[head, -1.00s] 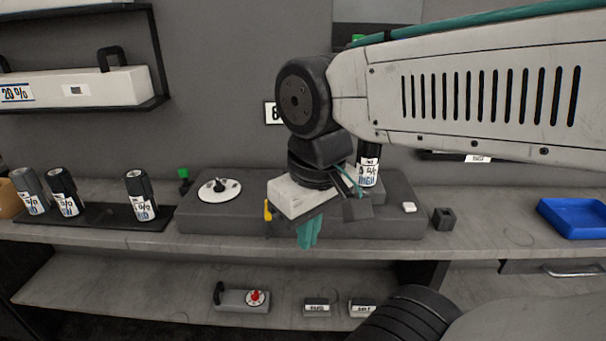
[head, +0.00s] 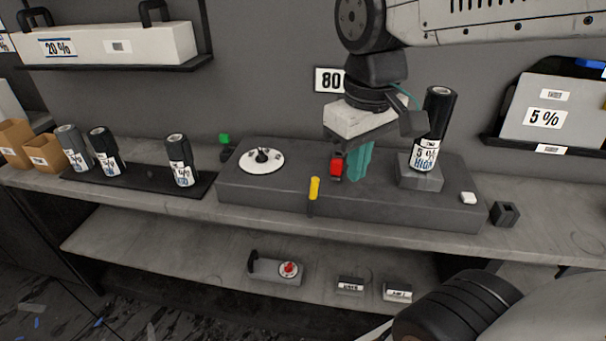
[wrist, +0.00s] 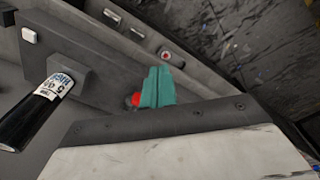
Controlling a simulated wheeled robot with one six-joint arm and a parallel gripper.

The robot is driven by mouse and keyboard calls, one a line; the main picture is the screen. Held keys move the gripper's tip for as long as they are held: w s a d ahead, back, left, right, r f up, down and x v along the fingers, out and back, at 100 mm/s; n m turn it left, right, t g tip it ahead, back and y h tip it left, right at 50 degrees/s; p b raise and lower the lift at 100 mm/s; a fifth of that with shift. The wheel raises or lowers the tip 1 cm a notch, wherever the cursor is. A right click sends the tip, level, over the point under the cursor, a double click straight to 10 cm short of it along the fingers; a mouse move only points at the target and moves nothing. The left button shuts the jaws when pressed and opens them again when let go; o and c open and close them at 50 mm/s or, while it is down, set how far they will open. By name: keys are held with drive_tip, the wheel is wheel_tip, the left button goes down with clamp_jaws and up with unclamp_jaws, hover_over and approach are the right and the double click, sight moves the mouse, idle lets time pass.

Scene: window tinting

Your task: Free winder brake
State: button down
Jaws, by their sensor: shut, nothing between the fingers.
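The winder is a long dark grey block (head: 400,205) on the bench, with a white dial (head: 261,160) on its left. A dark film roll (head: 432,130) labelled 5 % stands upright on a pedestal at its right. A red part (head: 336,166), perhaps the brake, sits near the middle, with a yellow-topped lever (head: 314,188) at the front edge. My gripper (head: 358,164) has teal fingers, shut and empty, pointing down just right of the red part. In the wrist view the fingers (wrist: 157,88) partly hide the red part (wrist: 135,99); I cannot tell whether they touch it.
Several film rolls (head: 102,152) stand on a black mat at the left. A small white button (head: 468,198) is on the block's right end. A lower shelf holds a device with a red knob (head: 289,268).

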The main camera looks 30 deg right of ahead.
drive_tip(key=w+a+f+n+g, duration=0.1)
drive_tip(key=w+a+n, duration=0.1)
drive_tip(key=w, duration=0.8)
drive_tip(key=w+a+f+n+g, duration=0.1)
drive_tip(key=w+a+f+n, duration=0.1)
drive_tip(key=w, duration=0.8)
drive_tip(key=a+n, duration=0.1)
drive_tip(key=n, duration=0.1)
drive_tip(key=shift+w+n+h, duration=0.3)
drive_tip(key=shift+h, duration=0.1)
drive_tip(key=shift+f, duration=0.2)
approach(312, 196)
wheel_tip(312, 196, down, 5)
drive_tip(key=w, duration=0.2)
drive_tip(key=shift+s+f, duration=0.15)
drive_tip(key=shift+s, duration=0.2)
